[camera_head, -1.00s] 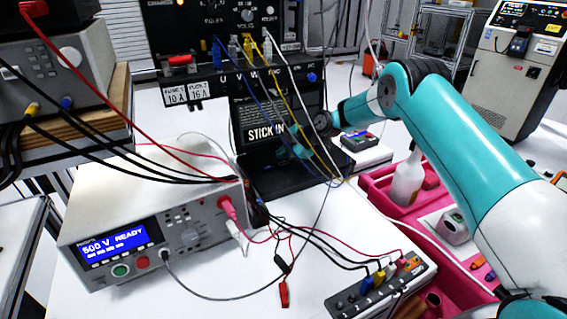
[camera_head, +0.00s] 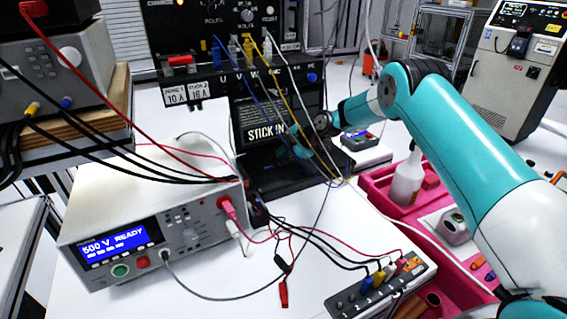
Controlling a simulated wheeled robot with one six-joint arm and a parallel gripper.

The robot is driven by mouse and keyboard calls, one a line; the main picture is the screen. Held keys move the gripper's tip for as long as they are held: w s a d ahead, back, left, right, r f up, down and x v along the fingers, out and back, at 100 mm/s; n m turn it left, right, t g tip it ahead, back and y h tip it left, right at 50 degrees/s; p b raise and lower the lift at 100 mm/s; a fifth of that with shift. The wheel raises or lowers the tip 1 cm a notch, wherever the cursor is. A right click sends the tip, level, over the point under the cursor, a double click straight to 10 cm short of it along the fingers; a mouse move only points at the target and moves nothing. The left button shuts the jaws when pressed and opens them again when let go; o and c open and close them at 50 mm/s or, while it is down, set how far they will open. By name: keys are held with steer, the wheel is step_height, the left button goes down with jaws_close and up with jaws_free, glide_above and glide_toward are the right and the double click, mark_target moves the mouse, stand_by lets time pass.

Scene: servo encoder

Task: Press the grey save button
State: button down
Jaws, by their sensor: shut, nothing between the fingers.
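I cannot pick out a grey save button for certain. A white bench tester (camera_head: 150,205) stands at the left front, its blue display (camera_head: 113,243) reading "500 V READY". Small pale keys lie under the display, with a green button (camera_head: 120,270) and a red button (camera_head: 142,262) below; their labels are too small to read. A small dark handheld device (camera_head: 360,140) lies on a white block at the centre right. My teal arm reaches in from the right, and my gripper (camera_head: 283,153) is far from the tester, beside the black "STICK IN" panel; its shut fingers are hard to make out.
Red, black, yellow and blue leads cross the white table and hang near my gripper. A grey terminal strip (camera_head: 345,299) sits at the front. A pink tray (camera_head: 379,192) with a white bottle (camera_head: 407,178) is at the right.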

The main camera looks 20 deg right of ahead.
mark_target(284, 164)
steer(key=shift+f, duration=0.15)
steer(key=shift+f+b, duration=0.3)
steer(key=shift+b, duration=0.45)
steer(key=shift+f, duration=0.2)
steer(key=shift+r, duration=0.15)
stand_by(0.3)
steer(key=shift+r, duration=0.5)
steer(key=shift+r, duration=0.15)
steer(key=shift+r+p, duration=0.8)
steer(key=shift+r, duration=2.1)
